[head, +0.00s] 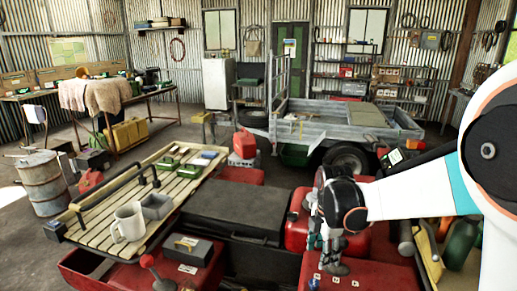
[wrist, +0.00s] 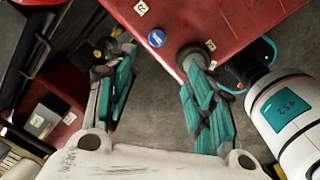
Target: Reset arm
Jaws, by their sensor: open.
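My gripper (head: 325,250) hangs at the end of my arm over the red bodywork, right of centre in the head view. In the wrist view my gripper (wrist: 160,60) has its two teal fingers spread apart. Nothing is between them. The right finger overlaps a dark round fitting at the edge of the red panel (wrist: 230,25) in the picture; I cannot tell whether they touch.
A red fuel can (head: 244,143) and a grey trailer (head: 335,128) are behind. Floor shows open at far left.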

